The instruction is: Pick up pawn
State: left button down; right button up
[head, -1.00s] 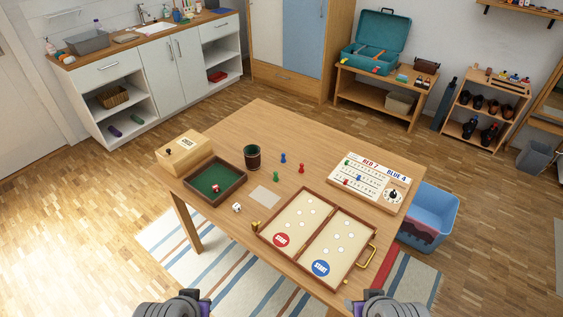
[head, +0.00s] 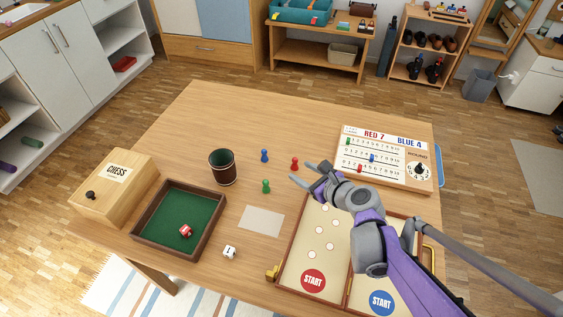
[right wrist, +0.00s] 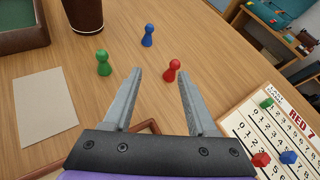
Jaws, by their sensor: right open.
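Three loose pawns stand upright on the wooden table. The red pawn (head: 295,163) is nearest my right gripper (head: 313,175). The blue pawn (head: 264,156) is to its left, and the green pawn (head: 266,187) is nearer the front. My right gripper is open and empty over the far edge of the game board. In the right wrist view, the red pawn (right wrist: 172,70) shows just beyond and between the open fingers (right wrist: 160,85), near the right finger. The green pawn (right wrist: 103,63) and blue pawn (right wrist: 147,36) lie further left. My left gripper is not in view.
A scoreboard (head: 385,143) lies at the right, and the folding game board (head: 297,264) lies under my right arm. A dice cup (head: 222,167), green tray (head: 204,206), chess box (head: 130,200), white die (head: 230,251) and blank card (head: 261,221) stand left. The table's far part is clear.

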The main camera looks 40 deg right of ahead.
aim_at(290, 162)
jog(key=d+m, duration=0.1)
jog(key=w, duration=0.1)
jog(key=d+m, duration=0.1)
jog(key=shift+w+d+f+m+t+h+b, duration=0.15)
jog(key=shift+d+f+m+t+h+b, duration=0.15)
jog(key=shift+f+h+b, duration=0.1)
jog(key=b+x, duration=0.1)
jog(key=x, duration=0.2)
jog(key=shift+w, duration=0.25)
jog(key=b+x, duration=0.1)
jog(key=x, duration=0.5)
jog(key=shift+w+a+f+b, duration=0.1)
jog(key=shift+w+f+b, duration=0.1)
jog(key=shift+b, duration=0.15)
jog(key=shift+s, duration=0.1)
jog(key=shift+c, duration=0.4)
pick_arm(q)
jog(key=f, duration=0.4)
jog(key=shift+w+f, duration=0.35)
pick_arm(e)
grip_shut()
